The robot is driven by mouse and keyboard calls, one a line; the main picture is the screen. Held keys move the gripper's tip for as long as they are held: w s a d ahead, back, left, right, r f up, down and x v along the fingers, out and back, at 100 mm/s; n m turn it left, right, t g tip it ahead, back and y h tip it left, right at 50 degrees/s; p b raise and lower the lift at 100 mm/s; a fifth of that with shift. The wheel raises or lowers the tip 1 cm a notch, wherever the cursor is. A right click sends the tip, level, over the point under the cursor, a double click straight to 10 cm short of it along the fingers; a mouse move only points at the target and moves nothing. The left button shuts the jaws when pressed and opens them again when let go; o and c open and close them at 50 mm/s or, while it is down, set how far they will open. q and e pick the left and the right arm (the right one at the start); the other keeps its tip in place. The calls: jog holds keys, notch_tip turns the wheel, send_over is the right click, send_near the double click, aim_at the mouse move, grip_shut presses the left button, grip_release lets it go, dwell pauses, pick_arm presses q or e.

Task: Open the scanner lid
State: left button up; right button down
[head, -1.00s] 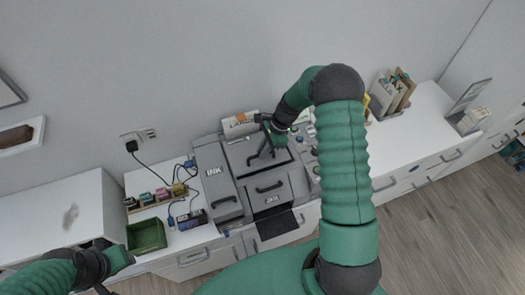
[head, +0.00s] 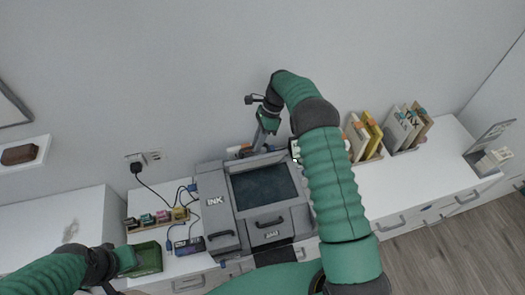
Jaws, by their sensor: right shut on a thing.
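The grey scanner (head: 222,206) stands on the white desk with its lid (head: 257,163) raised at the back, seen nearly edge-on. The dark scanner glass (head: 264,188) lies uncovered below it. My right gripper (head: 258,146) is behind the top edge of the lid, shut on the lid handle, which is mostly hidden. My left gripper (head: 112,287) is low at the left, away from the scanner; its fingers are too cut off to tell their state.
An ink rack (head: 158,219) with several small cartridges, blue cables and a green tray (head: 146,258) are left of the scanner. File holders (head: 404,130) stand on the right. A drawer front with a handle (head: 270,222) is below the glass.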

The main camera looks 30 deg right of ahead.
jog(key=w, duration=0.1)
jog(key=w+b, duration=0.1)
jog(key=shift+w+d+f, duration=0.15)
jog(key=shift+w+f, duration=0.15)
jog(key=shift+w, duration=0.1)
jog(key=c, duration=1.8)
grip_release()
jog(key=shift+c, duration=0.2)
jog(key=o, duration=0.4)
jog(key=shift+w, duration=0.1)
jog(key=shift+a+r, duration=0.1)
jog(key=shift+a, duration=0.1)
